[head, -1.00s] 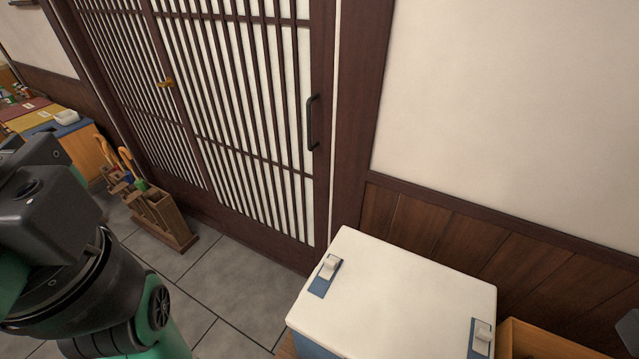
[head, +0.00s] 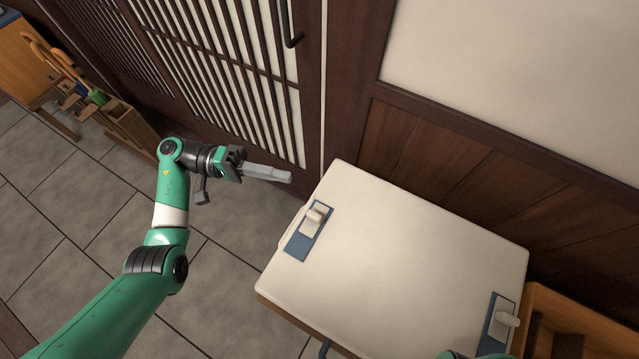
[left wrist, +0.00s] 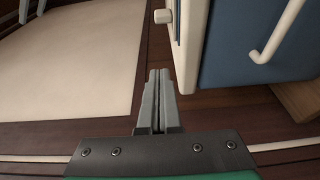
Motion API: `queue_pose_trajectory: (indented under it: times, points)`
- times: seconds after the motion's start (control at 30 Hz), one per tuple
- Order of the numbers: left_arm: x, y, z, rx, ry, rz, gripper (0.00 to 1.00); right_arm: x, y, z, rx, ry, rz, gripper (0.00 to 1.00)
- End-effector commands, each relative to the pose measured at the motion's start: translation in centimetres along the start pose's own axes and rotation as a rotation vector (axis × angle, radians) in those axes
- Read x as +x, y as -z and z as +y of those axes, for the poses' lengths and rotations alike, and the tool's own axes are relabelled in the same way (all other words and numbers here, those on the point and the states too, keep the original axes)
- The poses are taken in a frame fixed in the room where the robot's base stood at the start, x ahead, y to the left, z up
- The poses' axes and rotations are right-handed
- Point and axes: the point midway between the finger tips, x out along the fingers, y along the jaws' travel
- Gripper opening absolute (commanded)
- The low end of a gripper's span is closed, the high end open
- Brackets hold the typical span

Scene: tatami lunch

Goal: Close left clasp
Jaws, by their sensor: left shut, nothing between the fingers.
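The cooler box has a white lid (head: 400,255), which lies flat. The left clasp (head: 314,218) is a small white latch on a blue plate near the lid's left edge; its latch stands up from the plate. My left gripper (head: 288,178) is shut and empty, just beyond and left of the left clasp, apart from it. In the left wrist view its closed fingertips (left wrist: 159,74) point toward the box's white edge and blue side (left wrist: 235,55). A small white knob (left wrist: 162,16) juts from the box there, perhaps the clasp. My right gripper is not in view.
A second clasp (head: 503,320) sits at the lid's right edge. A wooden crate (head: 570,325) stands right of the box. Wood panelling (head: 450,160) and a lattice door (head: 230,80) stand behind. The tiled floor (head: 235,280) left of the box is clear.

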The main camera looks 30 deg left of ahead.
Motion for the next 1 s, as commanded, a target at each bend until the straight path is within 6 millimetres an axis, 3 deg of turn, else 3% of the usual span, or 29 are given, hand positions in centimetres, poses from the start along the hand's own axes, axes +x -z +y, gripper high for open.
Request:
queue_pose_trajectory:
  times: [0.03,0.13,0.53,0.67,1.0]
  points:
    - [-1.1,0.1,-1.0,-0.003,-0.002,0.027,0.00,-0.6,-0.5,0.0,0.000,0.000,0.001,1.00]
    - [-1.9,0.3,-1.0,-0.003,-0.003,0.047,0.00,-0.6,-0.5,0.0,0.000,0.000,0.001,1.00]
    - [-1.2,0.3,-0.7,-0.001,-0.003,0.046,0.00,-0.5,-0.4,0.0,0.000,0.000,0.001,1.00]
    - [0.7,0.4,-0.7,0.000,-0.004,0.044,0.00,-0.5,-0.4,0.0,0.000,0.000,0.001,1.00]
    - [8.1,0.7,-0.8,0.000,-0.004,0.041,0.00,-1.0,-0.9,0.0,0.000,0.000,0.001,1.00]
